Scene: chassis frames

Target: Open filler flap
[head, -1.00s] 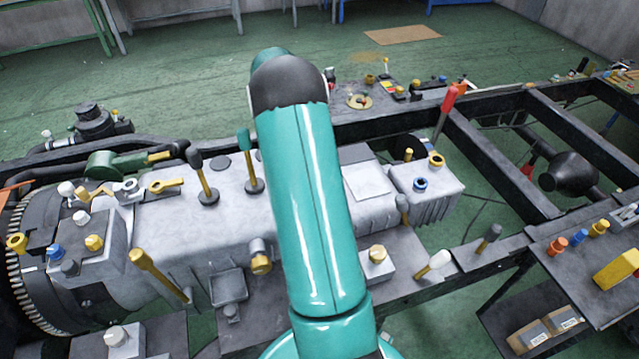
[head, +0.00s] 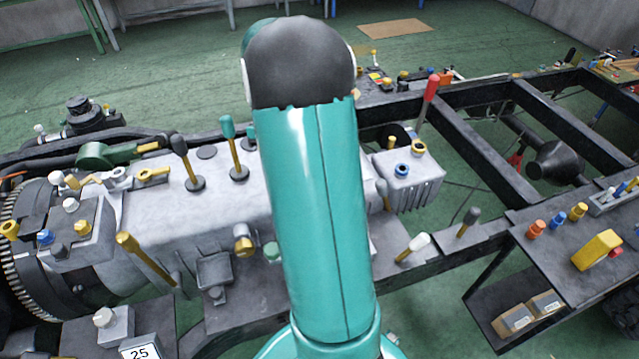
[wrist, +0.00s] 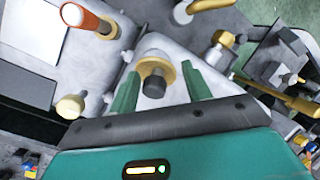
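No part is marked as the filler flap, so I cannot tell surely which it is. A small grey square plate with a raised frame (head: 214,270), flap-like, sits on the near side of the grey housing in the head view. A brass-coloured fitting (head: 243,246) is just to its right. In the wrist view my gripper (wrist: 160,88) has its two green fingers apart. A yellow-collared fitting with a dark tip (wrist: 154,84) shows between them, with gaps on both sides. My arm hides my gripper in the head view.
Two upright levers (head: 181,160) stand on the housing, and a yellow rod (head: 145,258) leans at its near side. A red-handled lever (head: 430,90) rises by the black frame. A side shelf (head: 570,270) holds coloured pieces. Green floor lies open behind.

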